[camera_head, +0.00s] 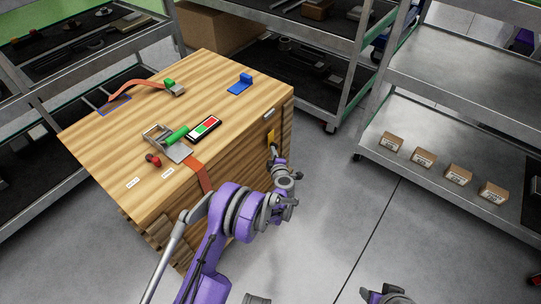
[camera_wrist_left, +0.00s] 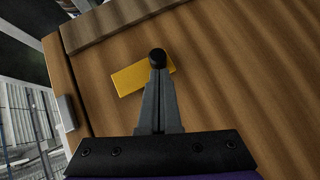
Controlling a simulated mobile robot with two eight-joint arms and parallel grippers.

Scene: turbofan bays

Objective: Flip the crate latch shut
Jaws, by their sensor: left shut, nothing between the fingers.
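The wooden crate (camera_head: 225,75) stands at the left of the head view. The yellow latch (camera_head: 271,135) is on its right-hand side face, below the top edge. In the left wrist view the latch (camera_wrist_left: 130,79) is a flat yellow bar lying at a slant on the wood, partly hidden behind the fingers. My left gripper (camera_head: 274,152) is shut and empty, close by the latch. My right gripper is not clearly seen.
A silver plate (camera_head: 268,114) is at the crate's edge near the latch. Shelving (camera_head: 460,140) stands right; the floor between is clear.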

